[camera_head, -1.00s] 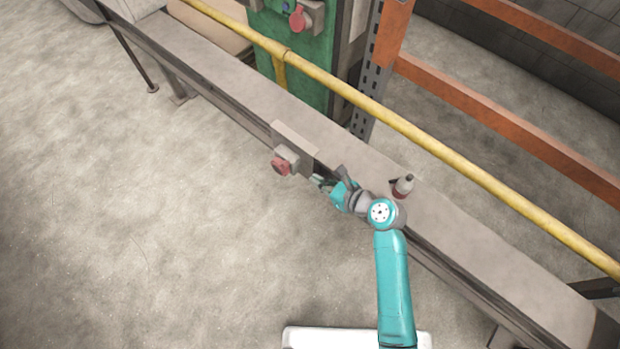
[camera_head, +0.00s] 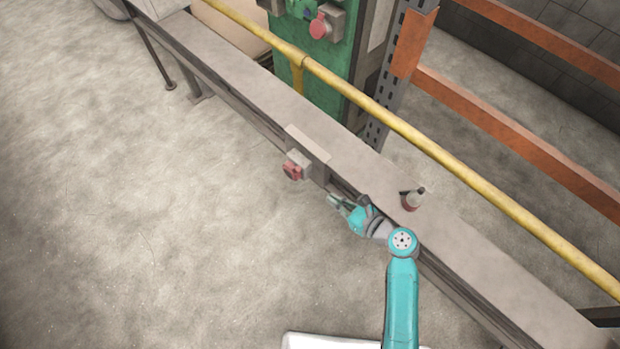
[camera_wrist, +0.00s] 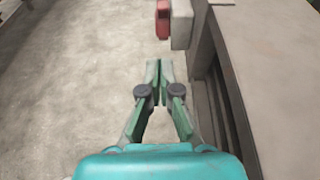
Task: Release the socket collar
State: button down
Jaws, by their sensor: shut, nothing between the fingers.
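The socket's red collar (camera_head: 292,171) sticks out from a grey box (camera_head: 308,154) on the front side of the long grey bench. In the wrist view the red collar (camera_wrist: 163,18) is at the top edge, partly cut off, beside its grey housing (camera_wrist: 181,24). My gripper (camera_head: 332,199) is to the lower right of the collar, apart from it, beside the bench's front side. In the wrist view my gripper (camera_wrist: 159,68) has its fingertips together with nothing between them, pointing toward the collar with a gap of floor between.
The bench (camera_head: 245,95) runs diagonally under my arm. A yellow rail (camera_head: 420,130) runs behind, with a green cabinet (camera_head: 330,75) beyond. Open floor (camera_head: 150,230) lies left of the bench.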

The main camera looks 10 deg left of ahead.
jog(key=shift+s+d+f+t, duration=0.15)
jog(key=shift+d+f, duration=0.1)
jog(key=shift+f, duration=0.25)
jog(key=shift+s+d+f+t, duration=0.1)
jog(key=shift+d+f+t, duration=0.1)
jog(key=shift+f, duration=0.25)
jog(key=shift+a, duration=0.1)
send_near(297, 169)
jog(key=shift+w+a+f, duration=1)
jog(key=shift+a+f, duration=0.05)
jog(key=shift+a, duration=0.15)
jog(key=shift+w+a+f, duration=1)
jog(key=shift+a+f, duration=0.1)
jog(key=shift+a, duration=0.05)
jog(key=shift+r, duration=0.15)
